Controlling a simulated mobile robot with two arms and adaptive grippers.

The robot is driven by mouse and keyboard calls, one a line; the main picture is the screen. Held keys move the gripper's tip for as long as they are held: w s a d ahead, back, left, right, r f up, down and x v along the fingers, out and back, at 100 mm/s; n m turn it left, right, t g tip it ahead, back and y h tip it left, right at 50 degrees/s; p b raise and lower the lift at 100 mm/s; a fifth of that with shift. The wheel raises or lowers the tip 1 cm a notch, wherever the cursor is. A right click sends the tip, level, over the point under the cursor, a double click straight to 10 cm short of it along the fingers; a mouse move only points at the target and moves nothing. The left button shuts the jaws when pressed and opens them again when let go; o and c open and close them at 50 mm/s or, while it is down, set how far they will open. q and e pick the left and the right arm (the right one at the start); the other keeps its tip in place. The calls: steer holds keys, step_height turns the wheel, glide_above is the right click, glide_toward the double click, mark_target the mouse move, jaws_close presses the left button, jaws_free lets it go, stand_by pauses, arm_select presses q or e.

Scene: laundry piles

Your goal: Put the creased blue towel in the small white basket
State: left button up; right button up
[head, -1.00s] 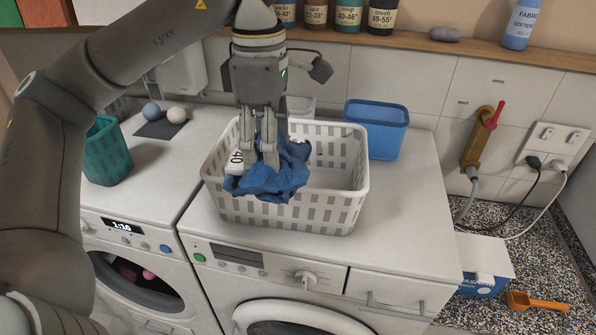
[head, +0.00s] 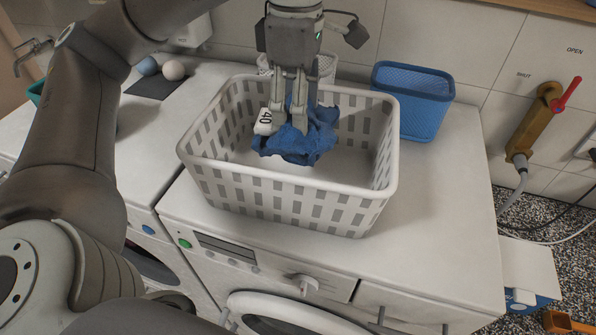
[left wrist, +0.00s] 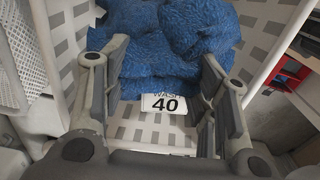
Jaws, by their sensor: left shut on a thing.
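The creased blue towel (head: 312,140) hangs bunched from my left gripper (head: 288,118), within the outline of the large white slotted basket (head: 290,192). I cannot tell whether it touches the basket floor. A white tag marked 40 (head: 264,122) is on it; the left wrist view shows the towel (left wrist: 175,45) beyond the fingers. My left gripper is shut on the towel and points down. A small white basket (head: 327,68) stands behind the large one, partly hidden by the gripper; its mesh side also shows in the left wrist view (left wrist: 22,60). My right gripper is not in view.
The large basket stands on a white washing machine top (head: 440,215). A blue basket (head: 413,100) is right of it at the back. Two dryer balls (head: 173,70) lie on a dark mat at the left. The machine top's right side is clear.

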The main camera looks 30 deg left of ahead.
arm_select(q)
step_height(320, 180, down, 10)
steer(key=shift+r+p, duration=0.1)
steer(key=shift+p, duration=0.4)
steer(key=shift+f+b, duration=0.2)
steer(key=shift+b, duration=0.1)
steer(key=o, duration=1.1)
steer(key=shift+r, duration=0.15)
step_height(320, 180, up, 12)
steer(key=shift+r, duration=0.1)
